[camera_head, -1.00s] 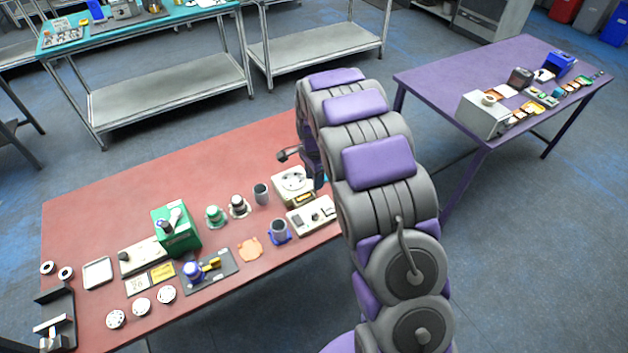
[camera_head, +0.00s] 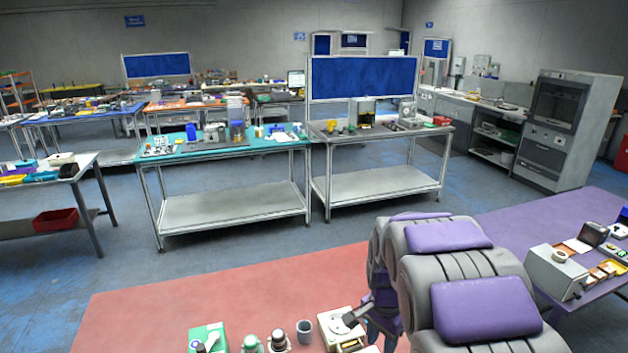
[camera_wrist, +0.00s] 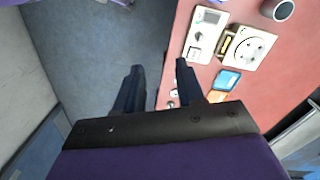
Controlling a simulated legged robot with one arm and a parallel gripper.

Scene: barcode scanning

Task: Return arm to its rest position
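My arm (camera_head: 465,270), with grey ribbed links and purple pads, stands at the right of the head view, beside and over the red table's right end. My gripper (camera_wrist: 158,68) shows in the wrist view with its two dark fingers apart and nothing between them. It points past the edge of the red table (camera_wrist: 298,70), with grey floor between and beyond the fingers.
A white device with a round dial (camera_wrist: 250,46), a pale panel box (camera_wrist: 204,35), a blue card (camera_wrist: 227,80) and a grey cup (camera_wrist: 283,10) lie near the gripper. The purple table (camera_head: 520,220) stands right. Open floor (camera_head: 120,250) lies behind the red table.

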